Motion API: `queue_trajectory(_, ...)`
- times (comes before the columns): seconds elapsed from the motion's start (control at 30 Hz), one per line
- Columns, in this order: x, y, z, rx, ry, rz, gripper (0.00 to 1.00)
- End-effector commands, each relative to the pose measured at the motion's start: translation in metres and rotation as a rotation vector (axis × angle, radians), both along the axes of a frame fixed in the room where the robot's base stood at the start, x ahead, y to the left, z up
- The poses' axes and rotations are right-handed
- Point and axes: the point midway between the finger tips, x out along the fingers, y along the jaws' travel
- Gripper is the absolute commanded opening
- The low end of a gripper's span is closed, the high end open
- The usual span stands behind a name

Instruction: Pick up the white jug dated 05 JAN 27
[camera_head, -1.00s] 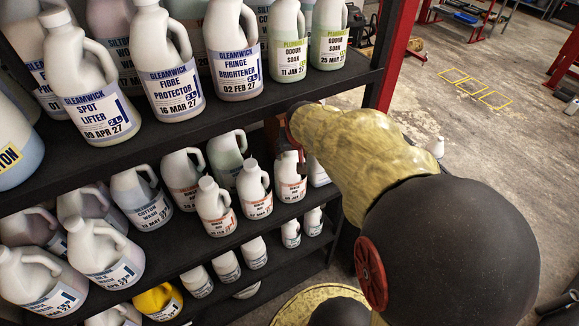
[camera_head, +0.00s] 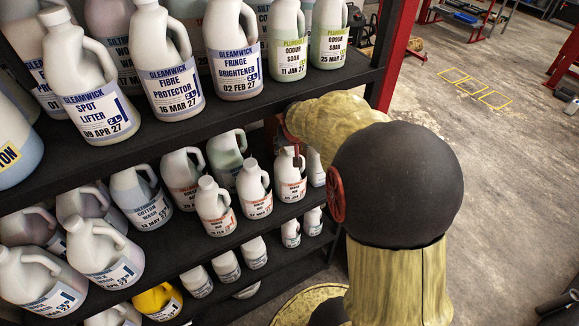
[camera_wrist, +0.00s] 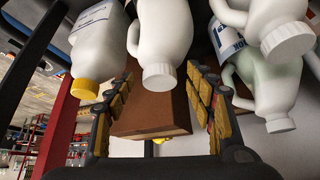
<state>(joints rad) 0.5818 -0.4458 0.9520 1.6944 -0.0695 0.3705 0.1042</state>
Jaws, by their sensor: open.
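Three small white jugs with orange-edged labels stand on the middle shelf: a front one (camera_head: 214,207), a middle one (camera_head: 254,192) and a back one (camera_head: 289,180). My gripper (camera_head: 296,150) is mostly hidden by my arm in the head view, with a dark finger at the back jug's top. In the wrist view, which looks upside down, my gripper (camera_wrist: 160,78) is open, its padded fingers apart. A white jug (camera_wrist: 163,35) hangs in line with the gap, not gripped.
Other jugs crowd close: a yellow-capped one (camera_wrist: 92,60) and a greenish one (camera_wrist: 265,95) in the wrist view. A brown box (camera_wrist: 150,105) shows between the fingers. The upper shelf (camera_head: 190,125) overhangs the middle one. A red post (camera_head: 395,55) stands at the rack's end.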

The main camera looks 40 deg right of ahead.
Motion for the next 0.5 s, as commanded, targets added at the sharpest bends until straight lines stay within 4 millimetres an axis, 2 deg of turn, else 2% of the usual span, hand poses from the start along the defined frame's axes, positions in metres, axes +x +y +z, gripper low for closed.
queue_trajectory(0.5,-0.0004,0.0003,0.0,0.001,0.001,0.0,0.26)
